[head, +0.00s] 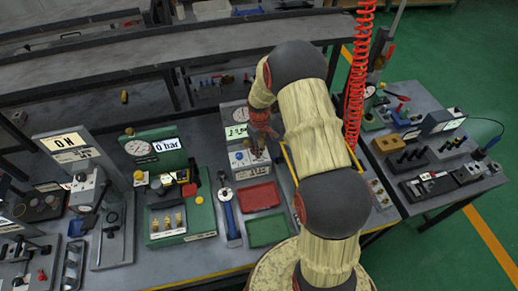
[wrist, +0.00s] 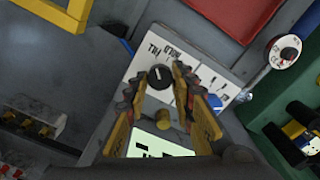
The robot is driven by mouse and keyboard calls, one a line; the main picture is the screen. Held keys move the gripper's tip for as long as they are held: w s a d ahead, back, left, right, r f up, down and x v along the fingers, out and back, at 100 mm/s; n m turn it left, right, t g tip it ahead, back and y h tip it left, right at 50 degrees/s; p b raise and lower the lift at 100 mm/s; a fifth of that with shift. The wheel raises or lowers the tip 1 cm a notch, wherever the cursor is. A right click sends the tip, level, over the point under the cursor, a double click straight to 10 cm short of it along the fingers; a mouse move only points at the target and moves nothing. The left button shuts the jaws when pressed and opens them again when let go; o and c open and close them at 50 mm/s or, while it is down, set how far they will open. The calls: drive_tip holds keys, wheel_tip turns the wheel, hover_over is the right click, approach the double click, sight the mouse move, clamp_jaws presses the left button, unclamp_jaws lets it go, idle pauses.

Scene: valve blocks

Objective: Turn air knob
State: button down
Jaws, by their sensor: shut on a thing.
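The black air knob (wrist: 160,77) sits on a white panel (wrist: 190,62) with lettering beside it, seen upside down in the wrist view. My gripper (wrist: 159,80) has its yellow fingers on both sides of the knob and is shut on it. A brass knob (wrist: 162,115) and a pale green display (wrist: 158,148) lie nearer the palm. In the head view, my gripper (head: 262,128) is at the front of the grey gauge unit (head: 236,113). My arm and gripper hide part of the unit, and the black knob is not clear there.
A red tray (head: 259,197) and a green tray (head: 267,231) lie in front of the unit. A blue-handled tool (head: 229,212) lies to their left. A green gauge stand (head: 157,144) reading 0 bar is further left. A red coiled hose (head: 357,80) hangs right of my arm.

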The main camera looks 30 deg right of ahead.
drive_tip(key=c, duration=1.6)
unclamp_jaws()
drive_tip(key=shift+o, duration=0.5)
wheel_tip(320, 180, up, 12)
